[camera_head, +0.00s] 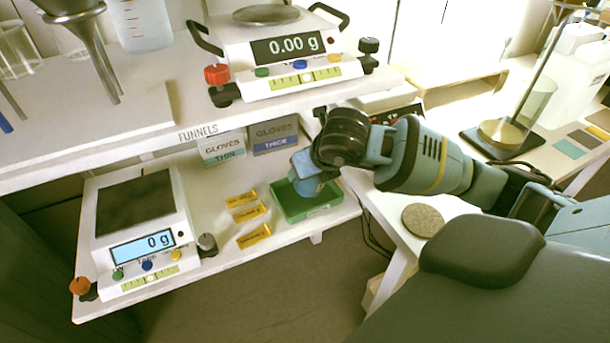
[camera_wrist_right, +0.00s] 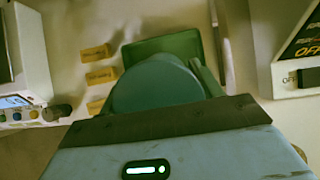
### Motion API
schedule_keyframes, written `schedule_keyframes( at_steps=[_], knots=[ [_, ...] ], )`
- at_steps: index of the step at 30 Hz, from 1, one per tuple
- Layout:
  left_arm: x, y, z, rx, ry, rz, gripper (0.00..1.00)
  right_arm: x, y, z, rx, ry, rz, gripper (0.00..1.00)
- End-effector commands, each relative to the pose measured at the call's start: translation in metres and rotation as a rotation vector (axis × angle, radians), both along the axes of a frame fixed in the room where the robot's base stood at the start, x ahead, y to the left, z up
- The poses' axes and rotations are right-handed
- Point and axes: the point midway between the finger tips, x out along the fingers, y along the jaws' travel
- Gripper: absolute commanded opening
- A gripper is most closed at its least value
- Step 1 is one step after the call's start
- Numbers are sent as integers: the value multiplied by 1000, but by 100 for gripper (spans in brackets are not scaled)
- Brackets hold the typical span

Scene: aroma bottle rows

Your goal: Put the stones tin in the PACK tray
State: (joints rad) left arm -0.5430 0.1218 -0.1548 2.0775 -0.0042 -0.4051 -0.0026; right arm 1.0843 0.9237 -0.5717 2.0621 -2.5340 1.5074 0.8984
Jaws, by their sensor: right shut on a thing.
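A green tray (camera_head: 304,205) sits on the lower shelf at its right end; no label can be read on it, and it also shows in the wrist view (camera_wrist_right: 186,42). My right gripper (camera_head: 306,184) is over the tray, pointing down, and is shut on a rounded teal-blue tin (camera_wrist_right: 150,86). The gripper and arm hide most of the tin in the head view, and no lettering on it shows. I cannot tell whether the tin touches the tray floor. My left gripper is not in view.
Several small yellow labelled blocks (camera_head: 247,213) lie left of the tray. A scale (camera_head: 150,250) stands at the shelf's left. Glove boxes (camera_head: 274,137) stand behind the tray. The upper shelf edge (camera_head: 200,135) is close above. A round cork mat (camera_head: 423,220) lies on the right table.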

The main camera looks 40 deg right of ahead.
Motion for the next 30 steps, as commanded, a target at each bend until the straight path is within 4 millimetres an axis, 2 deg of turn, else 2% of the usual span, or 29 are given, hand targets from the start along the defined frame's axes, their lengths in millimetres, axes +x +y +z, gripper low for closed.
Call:
schedule_keyframes(
  at_steps=[4, 13, 17, 21, 30],
  knots=[
    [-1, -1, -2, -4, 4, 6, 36, 6, -1, -14, 0, -6, 0, 14],
    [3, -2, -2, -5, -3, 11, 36, 8, -2, -22, 0, -7, -2, 14],
    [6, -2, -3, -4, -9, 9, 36, 12, -3, -40, 0, -3, -2, 14],
    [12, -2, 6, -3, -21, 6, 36, 22, -5, -31, 30, 104, -5, 14],
    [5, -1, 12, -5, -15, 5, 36, 31, -7, -36, 73, 292, -1, 14]
  ],
)
